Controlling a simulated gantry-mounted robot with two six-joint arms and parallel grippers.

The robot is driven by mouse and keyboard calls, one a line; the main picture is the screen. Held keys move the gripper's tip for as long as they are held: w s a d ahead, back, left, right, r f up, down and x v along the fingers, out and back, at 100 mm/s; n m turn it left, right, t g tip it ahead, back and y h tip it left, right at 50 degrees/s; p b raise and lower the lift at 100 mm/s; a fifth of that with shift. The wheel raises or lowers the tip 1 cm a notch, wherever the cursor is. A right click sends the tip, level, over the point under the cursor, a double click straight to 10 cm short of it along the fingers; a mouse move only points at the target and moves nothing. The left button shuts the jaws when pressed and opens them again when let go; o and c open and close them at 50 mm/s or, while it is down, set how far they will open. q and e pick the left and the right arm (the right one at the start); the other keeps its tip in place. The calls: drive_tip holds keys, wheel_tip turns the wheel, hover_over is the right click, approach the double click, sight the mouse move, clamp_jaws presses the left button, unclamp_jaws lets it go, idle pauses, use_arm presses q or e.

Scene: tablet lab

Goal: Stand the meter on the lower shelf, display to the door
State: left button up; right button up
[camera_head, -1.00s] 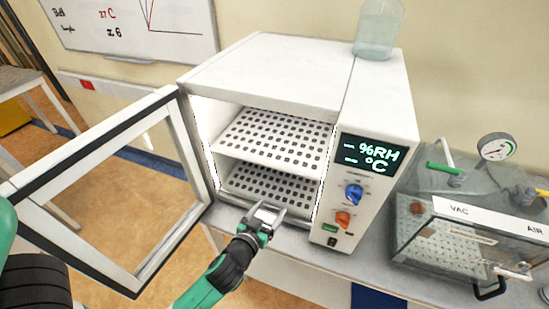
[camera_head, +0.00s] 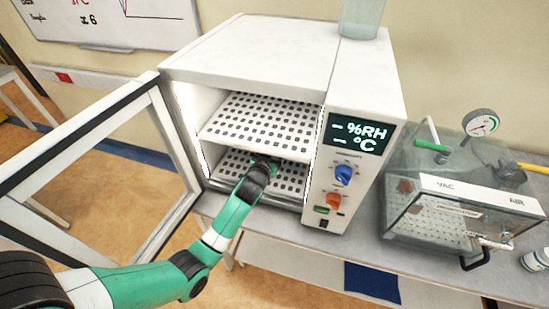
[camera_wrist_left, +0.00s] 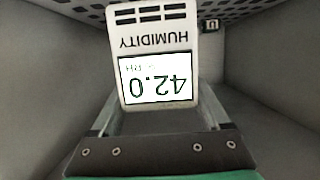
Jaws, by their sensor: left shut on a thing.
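The white meter (camera_wrist_left: 150,45) shows in the left wrist view, with the word HUMIDITY and a display reading 42.0, both upside down in that picture. My left gripper (camera_wrist_left: 158,108) is shut on it, one finger along each side, and the display faces the wrist camera. In the head view my left gripper (camera_head: 264,163) reaches through the chamber's open front, between the upper shelf (camera_head: 258,122) and the lower shelf (camera_head: 233,166). The meter is hidden there. I cannot tell whether it touches the lower shelf. My right gripper is in neither view.
The white chamber (camera_head: 255,50) has its door (camera_head: 80,124) swung open to the left. The upper shelf lies close above my left gripper, with side walls around it. A clear vacuum box (camera_head: 440,210) with a gauge (camera_head: 481,123) stands to the right.

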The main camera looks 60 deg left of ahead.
use_arm(q)
drive_tip(key=f, duration=0.2)
drive_tip(key=f+b, duration=0.1)
drive_tip(key=shift+w+a, duration=0.3)
drive_tip(key=shift+f, duration=0.3)
